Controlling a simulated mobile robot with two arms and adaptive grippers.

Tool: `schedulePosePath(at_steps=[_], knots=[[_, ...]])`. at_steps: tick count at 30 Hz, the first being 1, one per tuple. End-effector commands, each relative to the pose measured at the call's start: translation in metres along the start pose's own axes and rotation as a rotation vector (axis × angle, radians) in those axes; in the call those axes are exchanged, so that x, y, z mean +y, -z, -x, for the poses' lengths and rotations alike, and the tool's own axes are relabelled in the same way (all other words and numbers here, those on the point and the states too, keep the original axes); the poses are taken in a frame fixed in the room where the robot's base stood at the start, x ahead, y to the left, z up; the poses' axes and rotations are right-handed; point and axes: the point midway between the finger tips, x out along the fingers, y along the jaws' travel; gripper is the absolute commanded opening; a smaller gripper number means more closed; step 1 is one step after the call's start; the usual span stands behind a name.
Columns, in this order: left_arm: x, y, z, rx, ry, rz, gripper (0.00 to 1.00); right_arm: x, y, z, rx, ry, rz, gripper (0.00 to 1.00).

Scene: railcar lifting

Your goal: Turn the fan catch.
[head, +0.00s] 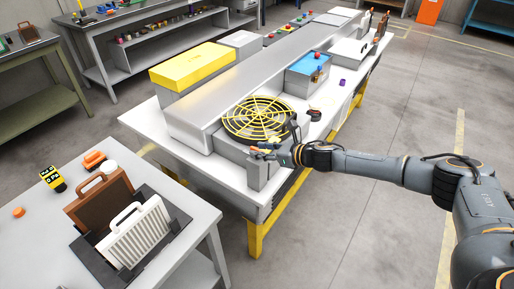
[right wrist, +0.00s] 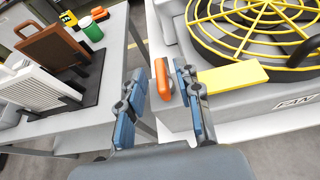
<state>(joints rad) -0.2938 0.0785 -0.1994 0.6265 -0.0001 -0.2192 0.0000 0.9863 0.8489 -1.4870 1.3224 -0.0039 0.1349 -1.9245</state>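The fan (head: 258,118) is a round dark unit with a yellow wire grille, set in the grey roof housing on the workbench. It also shows at the top right of the right wrist view (right wrist: 262,25). An orange catch (right wrist: 163,80) stands at the housing's edge, beside a flat yellow bar (right wrist: 232,77). My right gripper (head: 268,150) is at the housing's near corner. In the right wrist view its blue fingers (right wrist: 164,88) stand apart, one on each side of the catch, with small gaps showing. In the head view the gripper mostly hides the catch. My left gripper is out of view.
A side table (head: 185,228) at front left holds a rack (head: 95,240) with brown and white filter panels. A yellow box (head: 193,66) and a blue-topped box (head: 308,68) stand by the long housing. The floor at right is clear.

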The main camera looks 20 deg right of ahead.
Motion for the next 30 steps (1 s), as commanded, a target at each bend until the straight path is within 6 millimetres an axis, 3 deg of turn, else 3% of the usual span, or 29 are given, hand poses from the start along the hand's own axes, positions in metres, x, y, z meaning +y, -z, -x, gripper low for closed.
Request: schedulePosePath(at_steps=[6,16,21,30], knots=[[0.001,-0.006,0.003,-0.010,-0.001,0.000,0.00,0.000,0.000,-0.018,0.001,0.001,0.000,0.34],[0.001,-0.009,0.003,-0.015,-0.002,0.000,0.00,-0.001,0.001,-0.021,0.001,0.002,0.000,0.34],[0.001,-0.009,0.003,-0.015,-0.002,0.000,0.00,-0.001,0.000,-0.021,0.000,0.002,0.000,0.00],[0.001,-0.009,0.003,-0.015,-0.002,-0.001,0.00,0.000,0.000,-0.021,0.000,0.009,-0.004,0.00]])
